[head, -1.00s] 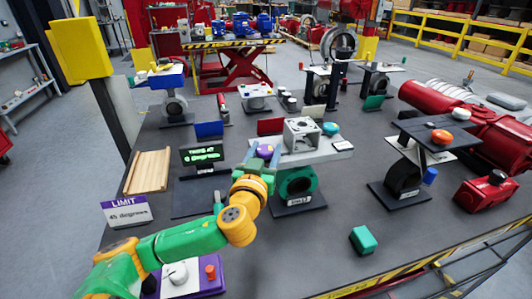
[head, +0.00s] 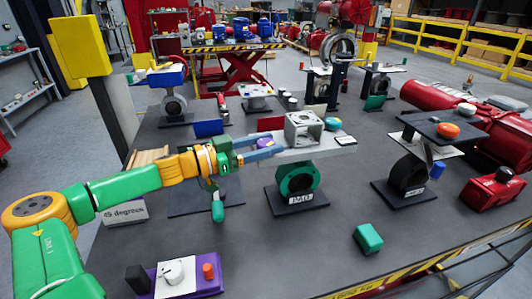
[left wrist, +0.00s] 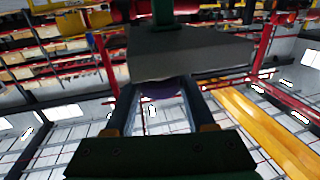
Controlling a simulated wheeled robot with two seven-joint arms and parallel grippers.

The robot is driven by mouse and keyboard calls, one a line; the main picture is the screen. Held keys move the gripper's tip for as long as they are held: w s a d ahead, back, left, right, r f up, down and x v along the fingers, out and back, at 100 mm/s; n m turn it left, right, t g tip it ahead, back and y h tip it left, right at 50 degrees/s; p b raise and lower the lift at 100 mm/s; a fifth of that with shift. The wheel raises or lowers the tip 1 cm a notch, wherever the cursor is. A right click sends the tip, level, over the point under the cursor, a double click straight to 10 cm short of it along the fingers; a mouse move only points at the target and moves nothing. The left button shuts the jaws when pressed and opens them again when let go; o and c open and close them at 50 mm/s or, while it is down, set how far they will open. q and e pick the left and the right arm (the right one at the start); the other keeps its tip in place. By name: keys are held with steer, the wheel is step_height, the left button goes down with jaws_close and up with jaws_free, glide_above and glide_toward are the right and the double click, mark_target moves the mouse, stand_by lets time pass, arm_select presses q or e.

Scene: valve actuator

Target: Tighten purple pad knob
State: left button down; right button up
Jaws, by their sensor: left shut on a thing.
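A purple knob (head: 266,143) sits at the left end of the grey mounting plate (head: 338,146) on the green valve (head: 299,179). My left gripper (head: 267,149) comes in level from the left. Its blue fingers are shut on the purple knob, one on either side. In the left wrist view the knob (left wrist: 162,88) shows dark purple between the fingers, partly hidden under the grey plate's edge (left wrist: 190,57). My right gripper is not in view.
A grey bracket (head: 303,130) and a teal knob (head: 332,124) stand on the same plate. A purple-based panel (head: 205,287) with a white dial (head: 173,271) is at the front left. A green block (head: 368,238) lies front right, with clear table around it.

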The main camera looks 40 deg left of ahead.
arm_select(q)
steer(key=f+m+g+h+b, duration=0.1)
steer(key=m+g+h+b, duration=0.1)
steer(key=b, duration=0.4)
steer(key=shift+f+h, duration=0.1)
steer(key=shift+h, duration=0.2)
steer(key=shift+r+m+g+h, duration=0.45)
steer(key=shift+m+g+h, duration=0.25)
steer(key=shift+r+m+g+h+p, duration=0.15)
steer(key=shift+m+g+h+p, duration=0.25)
steer(key=shift+m+g+h, duration=0.4)
steer(key=shift+g+h, duration=0.1)
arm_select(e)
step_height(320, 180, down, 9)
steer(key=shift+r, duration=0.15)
arm_select(q)
steer(key=shift+g, duration=0.3)
steer(key=shift+c, duration=1.2)
jaws_free()
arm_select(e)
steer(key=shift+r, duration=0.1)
